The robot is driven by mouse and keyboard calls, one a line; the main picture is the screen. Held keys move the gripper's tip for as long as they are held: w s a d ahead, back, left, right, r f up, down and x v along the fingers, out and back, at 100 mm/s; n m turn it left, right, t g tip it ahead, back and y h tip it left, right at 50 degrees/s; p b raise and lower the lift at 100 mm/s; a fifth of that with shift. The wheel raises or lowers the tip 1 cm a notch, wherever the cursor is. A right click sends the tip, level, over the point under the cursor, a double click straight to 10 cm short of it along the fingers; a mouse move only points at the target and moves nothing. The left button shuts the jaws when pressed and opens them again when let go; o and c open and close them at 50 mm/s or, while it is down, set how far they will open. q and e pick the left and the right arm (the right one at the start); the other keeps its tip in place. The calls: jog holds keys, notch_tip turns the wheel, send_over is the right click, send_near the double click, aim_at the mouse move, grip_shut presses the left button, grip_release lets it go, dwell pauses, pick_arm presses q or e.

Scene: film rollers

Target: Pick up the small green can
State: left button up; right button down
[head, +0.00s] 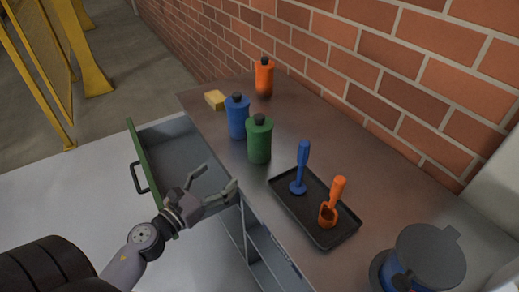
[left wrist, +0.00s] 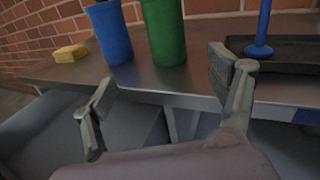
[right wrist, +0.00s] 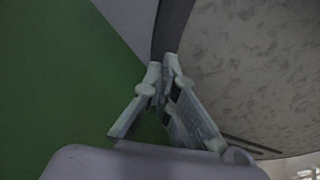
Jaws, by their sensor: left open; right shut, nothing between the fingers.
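The green can (head: 259,140) stands upright on the metal worktop, with a dark cap. It also shows in the left wrist view (left wrist: 165,32), where its top is cut off. My left gripper (head: 210,183) is open and empty, in front of the worktop's edge and short of the can. In the left wrist view its fingers (left wrist: 165,90) are spread wide, with the can beyond them. My right gripper (right wrist: 163,65) is shut and empty, seen only in its own wrist view, close to a green surface.
A blue can (head: 237,117) stands close beside the green one, and an orange can (head: 264,78) farther back. A yellow sponge (head: 215,100) lies near the edge. A black tray (head: 325,228) holds a blue and an orange tool. An open drawer (head: 180,155) juts out below.

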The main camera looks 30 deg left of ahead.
aim_at(251, 148)
pick_arm(q)
jog(key=shift+m, duration=0.4)
jog(key=w+p, duration=0.1)
jog(key=w, duration=0.2)
jog(key=w+d+p, duration=0.1)
jog(key=w, duration=0.3)
jog(key=w+d+p, duration=0.1)
jog(key=w, duration=0.3)
jog(key=shift+w+r+p, duration=0.15)
jog(key=shift+w+p, duration=0.1)
jog(key=shift+p, duration=0.1)
jog(key=shift+w+d+f+p, duration=0.15)
jog(key=shift+w+d, duration=0.1)
jog(key=shift+w, duration=0.7)
jog(key=shift+w+d+p, duration=0.15)
jog(key=shift+w+d, duration=0.15)
jog(key=shift+w, duration=0.6)
jog(key=shift+w+d+f+p, duration=0.15)
jog(key=shift+w+d, duration=0.1)
jog(key=shift+w, duration=0.7)
jog(key=shift+r, duration=0.1)
jog(key=shift+c, duration=0.2)
jog(key=c, duration=1.6)
